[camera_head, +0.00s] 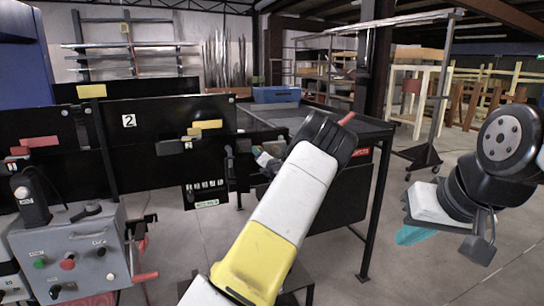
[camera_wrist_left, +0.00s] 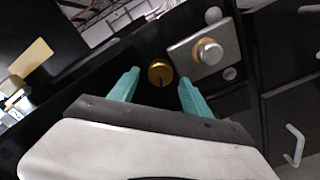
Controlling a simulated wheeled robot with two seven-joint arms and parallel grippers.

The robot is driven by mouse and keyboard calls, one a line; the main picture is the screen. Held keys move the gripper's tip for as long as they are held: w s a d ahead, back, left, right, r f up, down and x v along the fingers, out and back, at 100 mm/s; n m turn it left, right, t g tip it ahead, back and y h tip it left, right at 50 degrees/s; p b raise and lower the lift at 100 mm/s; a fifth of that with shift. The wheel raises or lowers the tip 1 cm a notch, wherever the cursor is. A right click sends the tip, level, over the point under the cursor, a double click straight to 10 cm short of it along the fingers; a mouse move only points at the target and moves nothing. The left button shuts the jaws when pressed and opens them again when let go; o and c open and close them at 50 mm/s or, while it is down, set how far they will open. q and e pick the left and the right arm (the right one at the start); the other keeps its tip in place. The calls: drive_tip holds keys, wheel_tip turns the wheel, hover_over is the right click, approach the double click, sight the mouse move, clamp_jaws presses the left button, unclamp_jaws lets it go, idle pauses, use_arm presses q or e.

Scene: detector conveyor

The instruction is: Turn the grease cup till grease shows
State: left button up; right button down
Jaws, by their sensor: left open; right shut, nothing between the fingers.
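A round brass cup with a dark slot, which looks like the grease cup (camera_wrist_left: 160,72), shows in the left wrist view on a dark panel. My left gripper (camera_wrist_left: 160,90) is open, its two teal fingers on either side of the cup in the picture. I see no contact and no grease, and cannot tell how far the tips are from the cup. In the head view my left arm covers much of the middle, and I cannot make out the cup there. My right gripper (camera_head: 412,235) is shut and empty, off to the right above the floor.
A metal plate with a silver knob (camera_wrist_left: 208,52) sits right beside the cup. A grey control box (camera_head: 75,255) with buttons stands at the lower left. A dark table (camera_head: 370,128) with a blue bin (camera_head: 276,94) stands behind my left arm. Open floor lies at the right.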

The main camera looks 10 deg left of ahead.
use_arm(q)
drive_tip(key=v, duration=0.7)
drive_tip(key=shift+s+d, duration=0.1)
drive_tip(key=shift+d, duration=0.05)
